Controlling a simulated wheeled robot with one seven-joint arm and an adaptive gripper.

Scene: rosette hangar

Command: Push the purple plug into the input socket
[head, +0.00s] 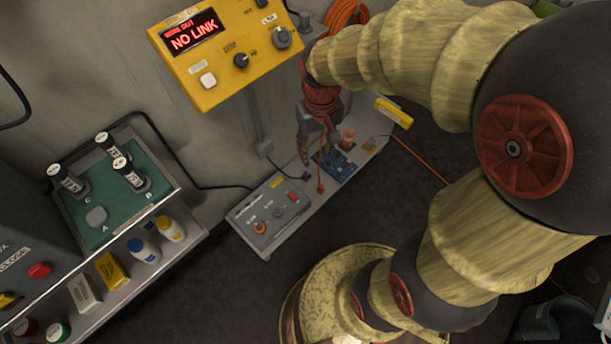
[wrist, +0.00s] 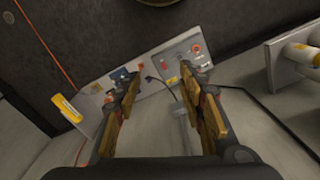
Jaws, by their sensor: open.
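The purple plug (head: 307,176) is small and dark, on the end of a black cable, on the narrow bench just beyond the grey panel box. It also shows in the wrist view (wrist: 150,79), between my fingers and some way beyond them. The grey panel box (head: 270,213) has an orange-ringed round fitting, a red part and several small fittings; its labels are too small to read, so I cannot tell which is the input socket. My gripper (head: 318,146) hangs above the bench, open and empty; its fingers also show in the wrist view (wrist: 160,84).
A blue board (head: 335,164) and an orange-topped part (head: 348,136) stand beside the plug. A yellow box (head: 235,50) reading "NO LINK" hangs on the wall above. A trolley with a green top (head: 125,205) stands at left. An orange cable (head: 420,162) runs over the floor.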

